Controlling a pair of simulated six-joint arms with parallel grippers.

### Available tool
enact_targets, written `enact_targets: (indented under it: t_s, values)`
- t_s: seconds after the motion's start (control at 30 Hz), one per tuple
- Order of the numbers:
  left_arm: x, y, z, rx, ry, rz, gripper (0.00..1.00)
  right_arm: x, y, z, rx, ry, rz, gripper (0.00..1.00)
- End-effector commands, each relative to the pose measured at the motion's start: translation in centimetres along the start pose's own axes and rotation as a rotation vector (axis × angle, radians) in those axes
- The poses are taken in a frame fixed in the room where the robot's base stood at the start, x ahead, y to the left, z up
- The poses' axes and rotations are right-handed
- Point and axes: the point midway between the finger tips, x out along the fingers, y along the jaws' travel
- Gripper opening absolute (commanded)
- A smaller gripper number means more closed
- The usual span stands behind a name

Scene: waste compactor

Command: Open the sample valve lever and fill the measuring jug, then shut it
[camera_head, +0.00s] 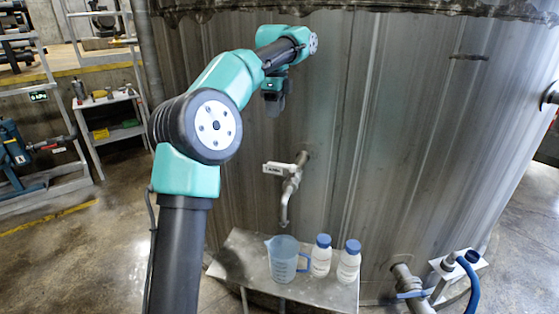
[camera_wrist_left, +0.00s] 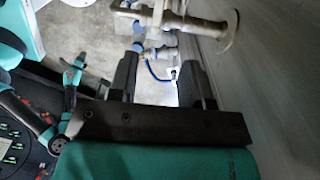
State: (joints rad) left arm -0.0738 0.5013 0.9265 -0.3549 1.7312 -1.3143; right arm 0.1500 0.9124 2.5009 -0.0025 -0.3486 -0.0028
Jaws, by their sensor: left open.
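The sample valve lever (camera_head: 279,168) is a pale handle with a small label, on a short pipe from the steel tank. Its spout (camera_head: 285,212) points down above the clear measuring jug (camera_head: 284,258), which stands upright with a blue handle on a small metal table (camera_head: 236,256). No liquid stream shows. My left gripper (camera_head: 274,103) is above the lever, near the tank wall, and apart from it. The left wrist view shows its two black fingers (camera_wrist_left: 160,82) spread with nothing held between them. Pipe fittings (camera_wrist_left: 172,18) show beyond them. My right gripper is not seen.
Two blue-capped bottles (camera_head: 321,256) (camera_head: 348,262) stand right of the jug. A pipe with a blue-handled valve (camera_head: 410,294) and a blue hose (camera_head: 472,280) are at the lower right. The tank wall (camera_head: 400,150) closes off the back. A shelf (camera_head: 112,132) stands at the left.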

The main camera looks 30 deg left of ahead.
Motion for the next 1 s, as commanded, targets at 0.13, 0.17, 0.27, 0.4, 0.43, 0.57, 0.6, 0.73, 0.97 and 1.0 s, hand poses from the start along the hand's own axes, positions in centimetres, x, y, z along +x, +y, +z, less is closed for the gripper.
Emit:
enact_targets:
  t_s: [0.13, 0.17, 0.27, 0.4, 0.43, 0.57, 0.6, 0.73, 0.97, 1.0]
  values:
    - [0.1, 0.0, -0.1, 0.000, 0.001, 0.000, 0.45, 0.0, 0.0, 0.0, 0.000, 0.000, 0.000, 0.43]
    - [0.1, 0.0, -0.1, 0.000, 0.001, 0.000, 0.45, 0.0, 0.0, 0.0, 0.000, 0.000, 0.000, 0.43]
    - [0.4, 0.0, -0.1, 0.000, 0.000, 0.001, 0.45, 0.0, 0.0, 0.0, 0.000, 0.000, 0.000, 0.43]
    - [1.4, 0.0, 0.0, -0.001, 0.000, 0.001, 0.45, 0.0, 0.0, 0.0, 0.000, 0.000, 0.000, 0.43]
    - [1.7, 0.0, 0.0, -0.001, 0.000, 0.001, 0.45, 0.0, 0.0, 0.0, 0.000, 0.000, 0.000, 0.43]
    - [3.4, 0.0, 0.0, 0.000, 0.000, 0.002, 0.45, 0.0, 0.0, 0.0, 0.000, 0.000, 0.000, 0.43]
    - [4.1, 0.0, 0.0, 0.000, 0.000, 0.004, 0.45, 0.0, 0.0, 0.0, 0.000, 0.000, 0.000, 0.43]
    - [6.1, 0.1, -0.1, -0.001, 0.000, 0.003, 0.45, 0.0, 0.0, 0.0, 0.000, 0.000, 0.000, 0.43]
    - [10.1, 0.0, 0.0, -0.001, 0.001, 0.003, 0.45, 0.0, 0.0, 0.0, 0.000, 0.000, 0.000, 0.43]
    - [10.7, 0.0, -0.1, 0.000, 0.001, 0.002, 0.45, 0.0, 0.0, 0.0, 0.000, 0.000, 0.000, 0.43]
